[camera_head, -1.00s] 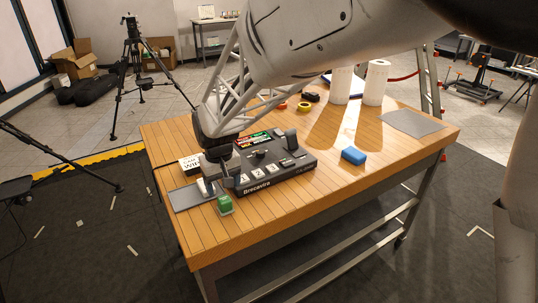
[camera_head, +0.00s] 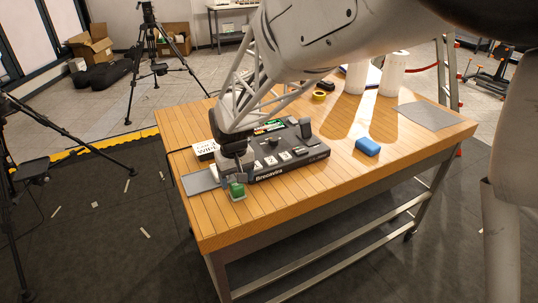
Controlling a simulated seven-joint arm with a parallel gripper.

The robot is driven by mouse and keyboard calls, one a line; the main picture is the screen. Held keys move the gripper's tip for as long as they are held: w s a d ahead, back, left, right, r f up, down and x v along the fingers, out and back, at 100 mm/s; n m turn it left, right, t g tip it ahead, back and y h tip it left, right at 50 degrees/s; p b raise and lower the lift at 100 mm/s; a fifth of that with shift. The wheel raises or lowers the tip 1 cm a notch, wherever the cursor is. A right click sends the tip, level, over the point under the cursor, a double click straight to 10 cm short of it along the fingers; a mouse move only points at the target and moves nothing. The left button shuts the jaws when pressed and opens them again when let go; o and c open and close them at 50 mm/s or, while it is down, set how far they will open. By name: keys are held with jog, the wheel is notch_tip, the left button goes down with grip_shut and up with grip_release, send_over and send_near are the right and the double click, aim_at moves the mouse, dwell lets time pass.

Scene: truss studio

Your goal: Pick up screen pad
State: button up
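I cannot tell for certain which item is the screen pad. A small pale item (camera_head: 225,168) is at my gripper (camera_head: 236,175), over the grey mat (camera_head: 200,181) at the table's left front corner. My gripper points down between this mat and the black console (camera_head: 290,158). Its fingers are small and dark and partly merge with the items around them, so whether they are open or shut is unclear. A green block (camera_head: 237,191) sits just in front of the gripper. A blue block (camera_head: 367,147) lies farther right on the table.
A white-and-black lettered box (camera_head: 205,150) stands behind the mat. Two white paper rolls (camera_head: 393,74), yellow tape (camera_head: 319,96) and a grey sheet (camera_head: 428,115) are toward the back and right. The wooden table's front middle (camera_head: 300,195) is clear.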

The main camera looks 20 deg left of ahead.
aim_at(236, 184)
jog(key=shift+a+f, duration=0.15)
jog(key=shift+f, duration=2.2)
jog(key=shift+c, duration=0.3)
jog(key=c, duration=0.8)
jog(key=shift+r, duration=0.15)
jog(key=shift+w+r, duration=0.1)
jog(key=shift+r, duration=1.45)
jog(key=shift+s+d+r, duration=0.15)
jog(key=shift+s+d, duration=0.1)
jog(key=shift+s, duration=0.05)
jog(key=s+d, duration=0.3)
jog(key=s+d+r, duration=0.1)
jog(key=s+d, duration=0.2)
jog(key=s, duration=0.1)
jog(key=s+d, duration=0.4)
jog(key=shift+s+r, duration=0.15)
jog(key=shift+s, duration=0.1)
